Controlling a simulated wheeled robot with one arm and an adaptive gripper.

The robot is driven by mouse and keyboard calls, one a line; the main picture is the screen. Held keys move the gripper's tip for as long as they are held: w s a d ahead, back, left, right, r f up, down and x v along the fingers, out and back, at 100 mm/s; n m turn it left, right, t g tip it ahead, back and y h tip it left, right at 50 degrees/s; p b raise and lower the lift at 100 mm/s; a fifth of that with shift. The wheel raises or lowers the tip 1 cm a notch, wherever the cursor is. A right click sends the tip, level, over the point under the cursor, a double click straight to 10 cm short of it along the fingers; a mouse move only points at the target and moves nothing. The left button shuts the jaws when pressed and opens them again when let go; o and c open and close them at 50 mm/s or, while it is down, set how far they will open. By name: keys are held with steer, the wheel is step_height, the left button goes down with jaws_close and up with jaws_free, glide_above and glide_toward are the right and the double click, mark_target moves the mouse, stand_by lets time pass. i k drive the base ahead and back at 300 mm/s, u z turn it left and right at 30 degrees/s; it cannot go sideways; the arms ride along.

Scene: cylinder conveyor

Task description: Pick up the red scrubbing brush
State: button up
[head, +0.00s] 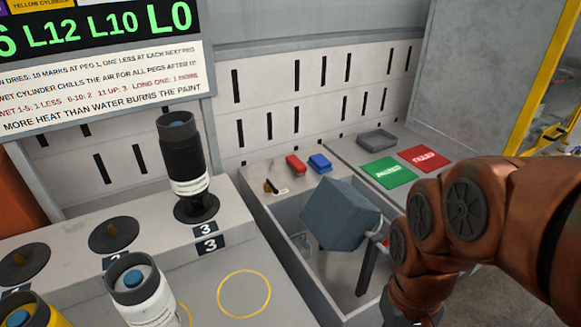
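The red scrubbing brush (296,164) looks like a small red block, its bristles not visible. It lies on the back ledge of the grey sink-like basin, just left of a similar blue block (320,163). Nothing touches it from above. My copper-coloured arm comes in from the right and bends down toward the bottom edge, in front of the basin and to the right of the brush. My gripper's fingers cannot be made out in this view.
A blue-grey box (339,213) stands in the basin (281,235) between the arm and the ledge. A black cylinder (183,155) stands on a peg at left; a white cylinder (145,294) is nearer. Green (387,170) and red (423,158) pads lie right of the ledge.

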mark_target(296, 165)
steer(key=u, duration=3.2)
steer(key=k, duration=1.7)
steer(key=z, duration=1.05)
steer(key=i, duration=1)
